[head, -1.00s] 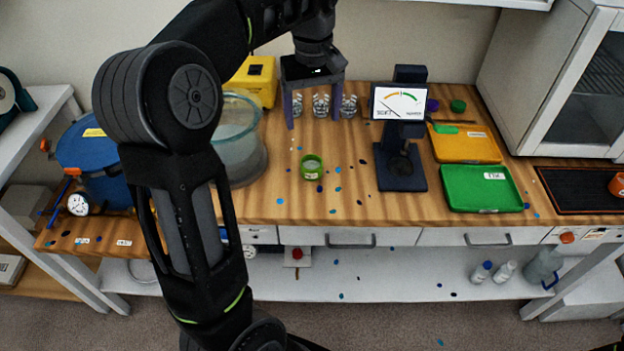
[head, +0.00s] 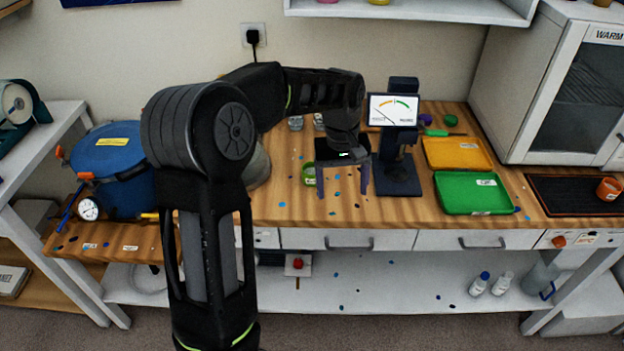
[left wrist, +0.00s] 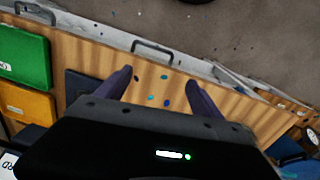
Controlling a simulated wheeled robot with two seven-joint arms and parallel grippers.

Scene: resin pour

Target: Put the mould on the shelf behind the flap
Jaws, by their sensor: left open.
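A small green round cup with a pale label (head: 308,173) stands on the wooden bench; I cannot tell whether it is the mould. My left gripper (head: 342,192) is open and empty, fingers pointing down over the bench to the right of the green cup. In the left wrist view its fingers (left wrist: 160,80) are spread above bare wood with dark and teal spots. The cabinet marked WARM (head: 580,90), with a glass-fronted door, stands at the right. An orange cup (head: 608,188) sits on the black mat (head: 565,195) in front of it. My right gripper is not visible.
A dark scale with a dial screen (head: 394,110) stands just right of my gripper. Green (head: 475,195) and yellow (head: 457,153) trays lie beyond it. A blue pot (head: 112,150) is at the left. My left arm hides part of a clear vessel (head: 258,165).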

